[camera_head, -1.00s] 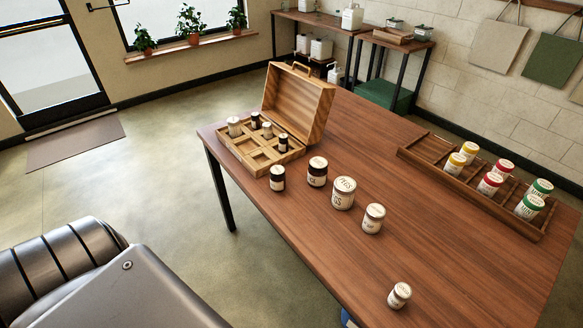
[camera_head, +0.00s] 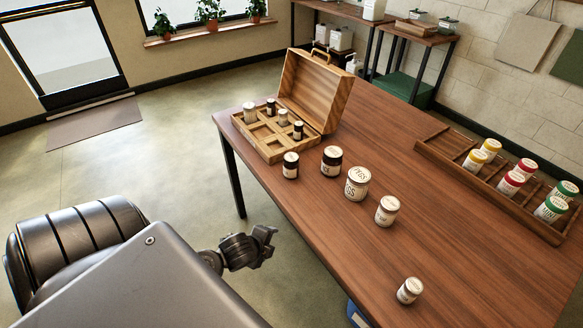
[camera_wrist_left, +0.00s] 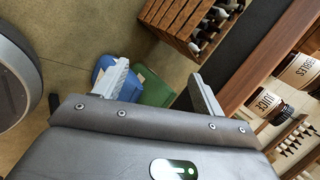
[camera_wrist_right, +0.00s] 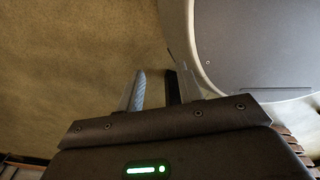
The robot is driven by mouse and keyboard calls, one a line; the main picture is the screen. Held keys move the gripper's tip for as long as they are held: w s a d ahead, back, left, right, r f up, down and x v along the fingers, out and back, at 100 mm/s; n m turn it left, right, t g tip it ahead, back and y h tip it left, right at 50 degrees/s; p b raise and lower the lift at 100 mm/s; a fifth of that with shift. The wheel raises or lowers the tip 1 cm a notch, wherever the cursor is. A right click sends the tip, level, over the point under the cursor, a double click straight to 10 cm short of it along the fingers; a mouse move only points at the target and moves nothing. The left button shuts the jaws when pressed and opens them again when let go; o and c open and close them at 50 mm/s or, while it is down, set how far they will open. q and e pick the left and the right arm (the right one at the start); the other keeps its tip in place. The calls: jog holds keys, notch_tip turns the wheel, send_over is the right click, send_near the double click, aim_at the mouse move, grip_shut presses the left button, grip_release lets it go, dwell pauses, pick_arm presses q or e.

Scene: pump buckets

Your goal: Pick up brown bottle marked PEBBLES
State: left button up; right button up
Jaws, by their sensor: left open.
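My left gripper (camera_head: 264,245) is beside the table's near left edge, below the jars and apart from them. In the left wrist view it is open (camera_wrist_left: 160,82) and empty, with its fingers spread. Two dark brown bottles with pale lids stand upright on the table: a smaller one (camera_head: 290,166) by the wooden box and a larger one (camera_head: 331,162) to its right. The left wrist view shows an upside-down label ending in BBLES on a jar (camera_wrist_left: 300,70), beside a JUICE bottle (camera_wrist_left: 266,104). The head view labels are too small to match surely. My right gripper (camera_wrist_right: 163,90) is open and empty over the floor.
A wooden case (camera_head: 265,150) with an open lid holds small bottles at the table's far left. White jars (camera_head: 356,185) (camera_head: 387,210) (camera_head: 410,290) stand nearby. A wooden rack (camera_head: 450,160) with several colored-lid jars lies at right. The table's (camera_head: 480,260) near right is clear.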

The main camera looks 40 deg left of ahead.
pick_arm(q)
jog(key=w+a+r+m+t, duration=0.2)
jog(key=w+r+m, duration=0.2)
jog(key=r+m, duration=0.4)
jog(key=m+t, duration=0.4)
jog(key=m, duration=0.8)
send_near(287, 162)
jog(key=w, duration=0.2)
jog(key=shift+h, duration=0.4)
jog(key=shift+a+f+p+x, duration=0.1)
jog(key=shift+a+p+x, duration=0.05)
jog(key=shift+x, duration=0.75)
jog(key=shift+a+f+p+x, duration=0.1)
jog(key=shift+a+f+x, duration=0.05)
jog(key=shift+x, duration=0.8)
jog(key=shift+a+f+p+x, duration=0.1)
jog(key=shift+a+p+x, duration=0.05)
jog(key=shift+x, duration=0.75)
jog(key=p+x, duration=0.1)
jog(key=x, duration=0.3)
jog(key=shift+w+f, duration=0.1)
jog(key=shift+f, duration=0.05)
jog(key=shift+w+f+p, duration=0.15)
jog(key=shift+w+p, duration=0.1)
jog(key=shift+p, duration=0.05)
pick_arm(e)
jog(key=shift+s+r, duration=0.25)
jog(key=shift+r, duration=0.3)
jog(key=shift+s+r, duration=0.25)
jog(key=shift+r, duration=0.3)
